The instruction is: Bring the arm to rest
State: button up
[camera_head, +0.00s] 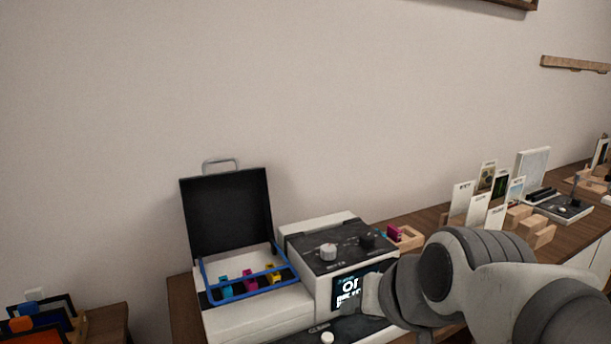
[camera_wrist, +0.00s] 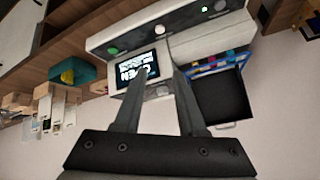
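My arm (camera_head: 470,275) reaches in from the right in the head view, bent in front of a white and black machine (camera_head: 310,253). My gripper (camera_wrist: 160,72) shows in the wrist view with its two dark fingers apart and nothing between them. The fingers point toward the machine's front, and the lit screen (camera_wrist: 136,70) shows just beside the left finger. I cannot tell whether the fingertips touch the machine. In the head view the fingers are mostly hidden by my arm; the screen (camera_head: 350,291) is partly covered too.
The machine's black lid (camera_head: 228,212) stands open at left over a blue-framed tray (camera_head: 206,287) with coloured cartridges. Wooden blocks and standing cards (camera_head: 480,207) are on the counter to the right. Another table (camera_head: 110,322) is at lower left.

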jog(key=s+d+f+n+g+h, duration=0.1)
jog(key=s+d+f+g+h, duration=0.15)
jog(key=s+d, duration=0.4)
notch_tip(320, 180, up, 18)
jog(key=p, duration=1.9)
jog(key=shift+s+a, duration=0.3)
jog(key=shift+s, duration=0.1)
